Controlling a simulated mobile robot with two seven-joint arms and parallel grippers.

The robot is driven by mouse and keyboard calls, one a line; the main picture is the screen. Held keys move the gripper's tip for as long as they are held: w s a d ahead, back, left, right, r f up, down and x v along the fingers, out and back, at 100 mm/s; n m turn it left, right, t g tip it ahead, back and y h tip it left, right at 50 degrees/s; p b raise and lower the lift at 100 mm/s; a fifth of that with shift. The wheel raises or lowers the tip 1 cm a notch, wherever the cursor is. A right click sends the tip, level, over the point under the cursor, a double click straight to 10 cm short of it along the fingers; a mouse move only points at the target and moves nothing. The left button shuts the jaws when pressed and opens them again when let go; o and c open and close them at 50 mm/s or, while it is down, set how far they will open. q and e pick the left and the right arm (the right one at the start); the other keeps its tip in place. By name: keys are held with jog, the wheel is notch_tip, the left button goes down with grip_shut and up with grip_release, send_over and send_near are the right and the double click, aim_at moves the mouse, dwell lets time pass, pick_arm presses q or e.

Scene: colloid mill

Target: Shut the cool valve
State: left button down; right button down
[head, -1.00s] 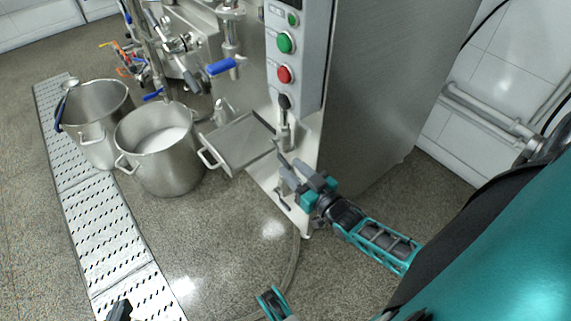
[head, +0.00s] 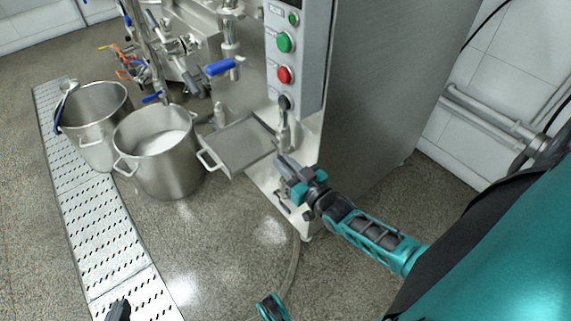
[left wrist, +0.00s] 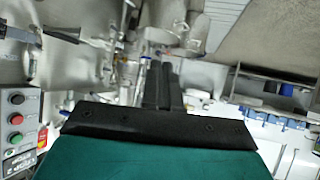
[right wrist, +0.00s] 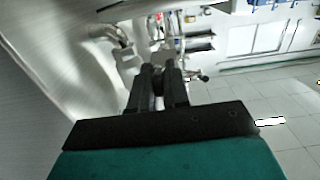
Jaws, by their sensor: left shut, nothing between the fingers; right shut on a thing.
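My right gripper (head: 285,165) is at the lower front of the machine cabinet. It is shut on a small part that I take to be the cool valve's handle; its fingers hide most of it. In the right wrist view the fingers (right wrist: 161,80) are close together with a sliver of something between them. A metal fitting (head: 284,132) with a black knob stands just above the gripper in the head view. My left gripper (head: 118,311) is at the bottom edge of the head view; its fingers (left wrist: 162,85) are shut and empty in the left wrist view.
A control panel with a green button (head: 285,42) and a red button (head: 285,75) is above the right gripper. A flat metal tray (head: 240,146) juts out left of it. Two steel pots (head: 165,178) stand farther left by a floor grate (head: 105,235). The floor in front is clear.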

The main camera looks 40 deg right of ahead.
jog(key=shift+r, duration=0.1)
dwell(0.4)
jog(key=r+g+p, duration=0.1)
jog(key=p, duration=0.3)
jog(key=shift+s+r, duration=0.1)
jog(key=shift+r, duration=0.05)
jog(key=shift+r+g+p, duration=0.25)
jog(key=shift+g+p, duration=0.25)
jog(key=shift+p, duration=0.65)
jog(key=g+p, duration=0.1)
jog(key=p, duration=0.2)
jog(key=shift+r, duration=0.35)
jog(key=shift+f+g+p, duration=0.15)
jog(key=shift+g+p, duration=0.35)
jog(key=shift+p, duration=0.1)
jog(key=c, duration=1.2)
grip_release()
jog(key=shift+s, duration=0.1)
